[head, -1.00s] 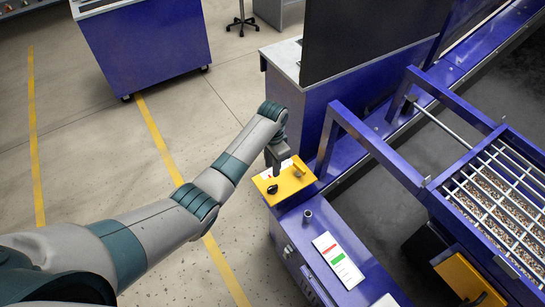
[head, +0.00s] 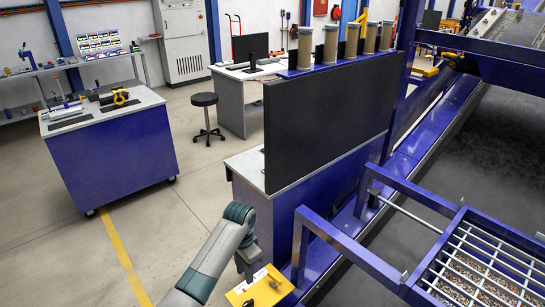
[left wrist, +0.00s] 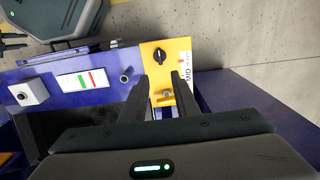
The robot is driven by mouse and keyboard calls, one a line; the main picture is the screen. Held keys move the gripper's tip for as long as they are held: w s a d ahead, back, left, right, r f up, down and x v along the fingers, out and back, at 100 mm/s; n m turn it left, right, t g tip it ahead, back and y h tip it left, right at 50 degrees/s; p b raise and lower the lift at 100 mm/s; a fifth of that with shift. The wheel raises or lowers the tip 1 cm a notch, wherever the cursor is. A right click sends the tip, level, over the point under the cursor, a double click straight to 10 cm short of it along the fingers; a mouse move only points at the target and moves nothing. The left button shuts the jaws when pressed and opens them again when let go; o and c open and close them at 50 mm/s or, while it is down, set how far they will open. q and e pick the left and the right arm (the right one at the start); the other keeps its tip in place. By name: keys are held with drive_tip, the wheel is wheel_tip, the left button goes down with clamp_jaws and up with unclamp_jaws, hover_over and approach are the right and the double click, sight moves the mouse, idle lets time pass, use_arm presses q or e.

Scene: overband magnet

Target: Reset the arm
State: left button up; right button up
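A yellow control panel (head: 243,298) is at the bottom edge of the head view, partly cut off. It also shows in the left wrist view (left wrist: 178,48), with a black rotary knob (left wrist: 160,56) and a small yellow lever or handle (left wrist: 163,88) on it. My left gripper (head: 250,270) points down over the panel in the head view. In the left wrist view its two dark fingers (left wrist: 160,80) are apart, with the panel and the small handle showing between them. Nothing is held; whether a fingertip touches the panel I cannot tell. My right gripper is not in view.
A dark screen (head: 325,120) stands behind the panel. Blue frame bars (head: 345,245) and a grated tray (head: 490,265) are to the right. A blue workbench (head: 110,150) and a stool (head: 205,115) stand left on open floor. A red-and-green label (left wrist: 85,80) lies beside the panel.

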use_arm(q)
drive_tip(key=s+a+f+n+b, duration=0.1)
drive_tip(key=s+a+f, duration=0.1)
drive_tip(key=s+f, duration=0.7)
drive_tip(key=s+a+f+n, duration=0.2)
drive_tip(key=s+f, duration=0.2)
drive_tip(key=f, duration=0.9)
drive_tip(key=s+a+f+n+b, duration=0.1)
drive_tip(key=s+a+f, duration=0.1)
drive_tip(key=s+f, duration=0.7)
drive_tip(key=s+a+f+n, duration=0.1)
drive_tip(key=s+f, duration=0.5)
drive_tip(key=s, duration=0.6)
drive_tip(key=s+a+f+b, duration=0.1)
drive_tip(key=s+a+f, duration=0.2)
drive_tip(key=s, duration=0.9)
drive_tip(key=s+a+f+n+t, duration=0.1)
drive_tip(key=s+a+f, duration=0.1)
drive_tip(key=s+f, duration=0.7)
drive_tip(key=s, duration=0.4)
drive_tip(key=shift+f+n, duration=0.15)
drive_tip(key=shift+n, duration=0.15)
